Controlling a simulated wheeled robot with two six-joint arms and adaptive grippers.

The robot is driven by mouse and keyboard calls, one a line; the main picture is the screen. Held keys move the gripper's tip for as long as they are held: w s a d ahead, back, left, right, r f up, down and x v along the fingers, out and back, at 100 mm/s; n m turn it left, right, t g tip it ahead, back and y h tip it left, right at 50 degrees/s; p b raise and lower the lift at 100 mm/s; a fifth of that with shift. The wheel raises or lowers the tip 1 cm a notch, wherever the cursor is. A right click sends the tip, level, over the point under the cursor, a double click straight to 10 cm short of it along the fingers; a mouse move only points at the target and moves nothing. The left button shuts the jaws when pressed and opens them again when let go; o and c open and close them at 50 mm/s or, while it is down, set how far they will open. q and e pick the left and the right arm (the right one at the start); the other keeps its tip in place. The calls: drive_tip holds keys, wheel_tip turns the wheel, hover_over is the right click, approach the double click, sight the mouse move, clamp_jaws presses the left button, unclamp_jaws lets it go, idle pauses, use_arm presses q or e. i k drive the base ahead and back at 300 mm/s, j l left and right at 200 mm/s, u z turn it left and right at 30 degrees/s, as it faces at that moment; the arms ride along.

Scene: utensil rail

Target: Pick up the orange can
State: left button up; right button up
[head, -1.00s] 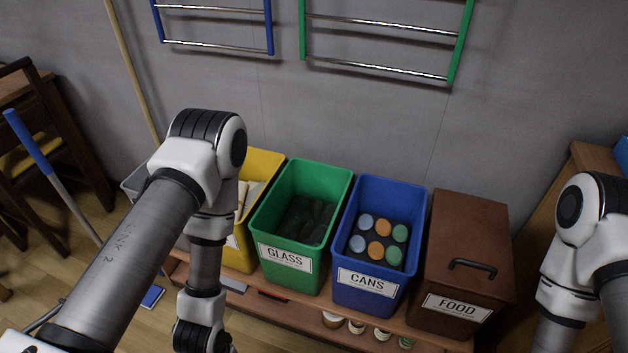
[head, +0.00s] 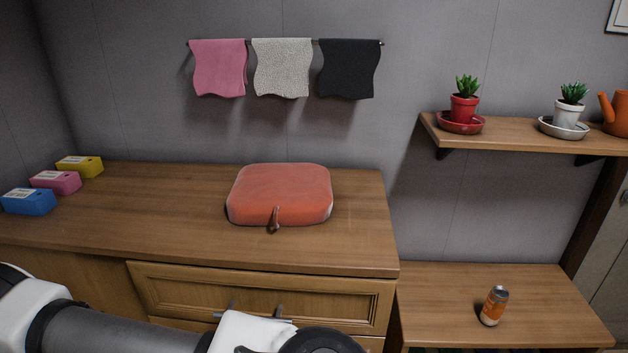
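An orange can (head: 493,306) with a silver top stands upright on the low wooden table (head: 560,290) at the lower right of the head view. Nothing touches it. One of my arms crosses the bottom left of the view, in front of the drawers and well to the left of the can. Its fingers are not visible. Neither gripper's fingertips show in the head view.
A higher counter (head: 130,210) with a drawer (head: 340,298) stands left of the low table. A red cushion-like case (head: 280,195) and several small boxes (head: 80,167) lie on it. A shelf (head: 520,132) with potted plants overhangs the low table. The tabletop around the can is clear.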

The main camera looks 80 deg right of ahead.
sight(497, 300)
drive_tip(key=z, duration=4)
